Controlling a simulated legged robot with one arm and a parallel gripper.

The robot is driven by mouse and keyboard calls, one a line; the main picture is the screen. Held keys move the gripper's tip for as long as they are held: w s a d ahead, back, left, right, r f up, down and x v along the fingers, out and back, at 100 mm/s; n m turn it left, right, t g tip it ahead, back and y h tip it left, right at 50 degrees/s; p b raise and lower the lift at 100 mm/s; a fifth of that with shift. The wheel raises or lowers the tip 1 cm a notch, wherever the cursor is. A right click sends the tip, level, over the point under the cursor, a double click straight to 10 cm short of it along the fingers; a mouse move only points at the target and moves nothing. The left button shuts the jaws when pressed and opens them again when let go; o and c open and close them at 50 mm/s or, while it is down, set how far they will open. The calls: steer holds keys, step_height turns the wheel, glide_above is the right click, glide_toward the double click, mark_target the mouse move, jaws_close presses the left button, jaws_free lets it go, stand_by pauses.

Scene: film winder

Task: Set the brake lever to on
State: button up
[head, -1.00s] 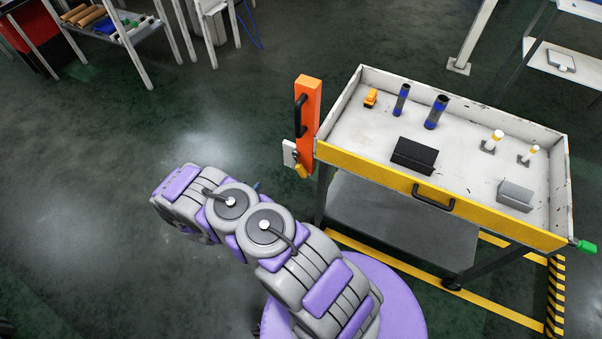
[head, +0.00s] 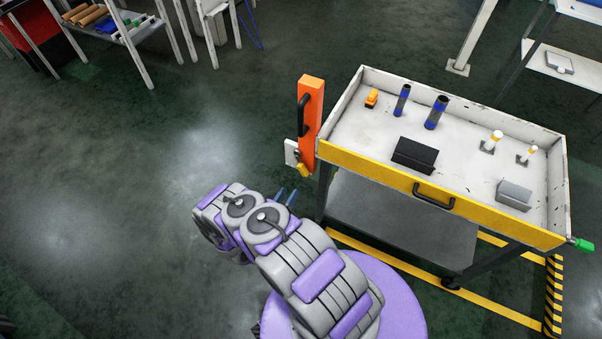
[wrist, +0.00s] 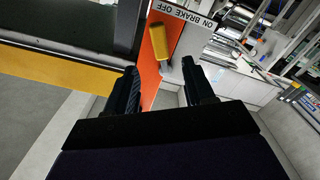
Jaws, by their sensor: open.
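The yellow brake lever (head: 305,170) sits low on the orange post (head: 311,105) at the cart's left corner, beside a white plate (head: 291,152). My gripper (wrist: 162,86) is open and empty. The lever shows beyond the gap between its fingers, apart from them. In the head view the fingertips (head: 287,196) are just below and left of the lever, partly hidden by my arm.
The cart's tray (head: 360,143) holds blue-black cylinders, dark and grey blocks, and small white-yellow pieces. A black handle (head: 434,197) is on its yellow front. A black handle (head: 303,115) is also on the post. The floor to the left is clear.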

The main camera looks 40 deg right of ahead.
mark_target(302, 173)
steer(key=b+x, duration=0.2)
steer(key=x, duration=0.8)
steer(key=shift+s+f, duration=0.1)
steer(key=shift+b+x, duration=0.4)
steer(key=shift+x, duration=0.4)
jaws_close()
